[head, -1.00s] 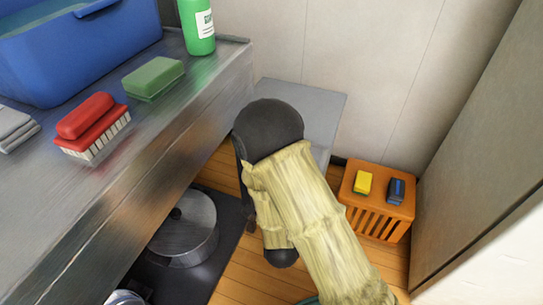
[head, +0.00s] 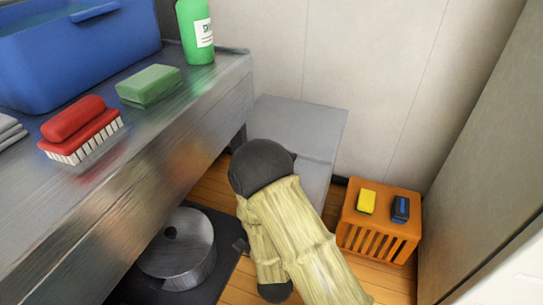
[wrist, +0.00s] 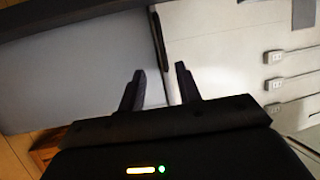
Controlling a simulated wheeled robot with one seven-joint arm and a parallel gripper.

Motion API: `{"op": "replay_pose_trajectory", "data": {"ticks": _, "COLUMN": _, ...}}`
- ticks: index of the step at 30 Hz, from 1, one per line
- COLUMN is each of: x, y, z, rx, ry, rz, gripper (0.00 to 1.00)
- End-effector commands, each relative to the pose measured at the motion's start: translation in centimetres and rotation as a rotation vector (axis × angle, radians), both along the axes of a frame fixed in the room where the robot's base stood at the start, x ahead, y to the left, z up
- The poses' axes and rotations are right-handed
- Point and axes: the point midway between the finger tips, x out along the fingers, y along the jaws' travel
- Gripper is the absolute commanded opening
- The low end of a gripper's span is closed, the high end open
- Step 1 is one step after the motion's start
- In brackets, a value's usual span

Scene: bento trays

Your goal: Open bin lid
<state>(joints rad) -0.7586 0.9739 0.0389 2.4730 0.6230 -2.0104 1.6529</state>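The grey bin (head: 302,120) stands in the corner by the wall, past the end of the metal counter. Its flat top lies level and looks shut; my arm covers part of its front. In the wrist view a flat grey surface (wrist: 75,70), likely the bin's lid, fills the left side, with a dark edge along its right. My gripper (wrist: 162,82) is open, its two fingers apart with nothing between them. They point towards that edge; I cannot tell whether they touch it. In the head view my gripper is hidden behind my arm.
An orange slatted crate (head: 384,240) with a yellow and a blue item stands right of the bin. The metal counter (head: 195,120) holds a blue tub (head: 75,55), a red brush (head: 80,130), a green sponge (head: 148,84) and a green bottle (head: 196,35). A metal pot (head: 180,250) sits below.

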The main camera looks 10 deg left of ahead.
Motion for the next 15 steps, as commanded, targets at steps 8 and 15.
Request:
{"op": "replay_pose_trajectory", "data": {"ticks": 8, "x": 2.6, "y": 0.4, "z": 0.7, "rx": 0.002, "ry": 0.001, "rz": -0.004, "gripper": 0.34}}
{"op": "replay_pose_trajectory", "data": {"ticks": 15, "x": 4.7, "y": 0.8, "z": 1.1, "rx": 0.000, "ry": 0.002, "rz": -0.003, "gripper": 0.34}}
